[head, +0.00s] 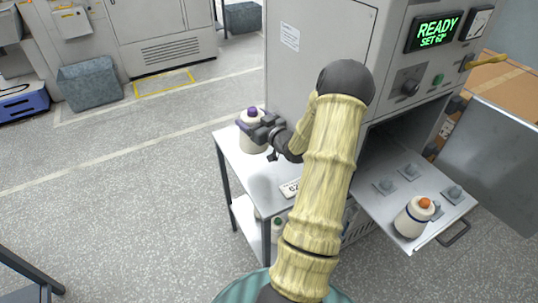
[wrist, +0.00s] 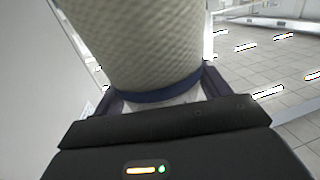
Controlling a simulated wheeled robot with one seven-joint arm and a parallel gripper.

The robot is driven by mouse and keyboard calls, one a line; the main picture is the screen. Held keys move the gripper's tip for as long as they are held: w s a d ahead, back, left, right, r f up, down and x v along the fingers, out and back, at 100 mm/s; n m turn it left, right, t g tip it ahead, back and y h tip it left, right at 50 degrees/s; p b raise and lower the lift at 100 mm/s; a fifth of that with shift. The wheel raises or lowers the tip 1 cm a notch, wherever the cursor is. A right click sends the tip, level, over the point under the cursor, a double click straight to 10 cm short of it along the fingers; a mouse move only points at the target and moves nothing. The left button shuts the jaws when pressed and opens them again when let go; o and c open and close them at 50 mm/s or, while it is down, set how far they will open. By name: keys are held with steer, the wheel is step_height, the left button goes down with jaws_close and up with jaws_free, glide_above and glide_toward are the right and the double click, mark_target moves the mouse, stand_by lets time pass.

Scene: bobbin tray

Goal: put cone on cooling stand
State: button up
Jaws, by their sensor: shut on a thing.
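My gripper (head: 262,130) is shut on a cream cone (head: 250,143) with a purple top, held upright over the far left end of a small metal stand (head: 240,172). I cannot tell whether the cone's base touches the stand top. In the wrist view the cone (wrist: 140,45) fills the upper middle, with a dark blue band low down between the jaws. Its lower end is hidden behind my gripper. A second cone (head: 413,220) with an orange top stands on the pulled-out oven tray (head: 383,207).
The tray has several bare pegs and lies right of my arm. The oven cabinet (head: 310,70) rises close behind the stand, its display reading READY. A green-topped cone (head: 279,232) is on the stand's lower shelf. A numbered plate (head: 290,188) lies on the stand top.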

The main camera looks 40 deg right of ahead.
steer(key=shift+w, duration=0.1)
steer(key=shift+f+p, duration=0.6)
steer(key=shift+f, duration=2.4)
steer(key=shift+f+p, duration=0.5)
steer(key=shift+f, duration=1.45)
steer(key=shift+f, duration=0.2)
steer(key=o, duration=1.6)
steer(key=shift+c, duration=0.2)
steer(key=shift+r, duration=0.15)
steer(key=s+b, duration=0.4)
steer(key=s, duration=0.8)
steer(key=shift+a+r, duration=0.25)
steer(key=shift+r, duration=0.05)
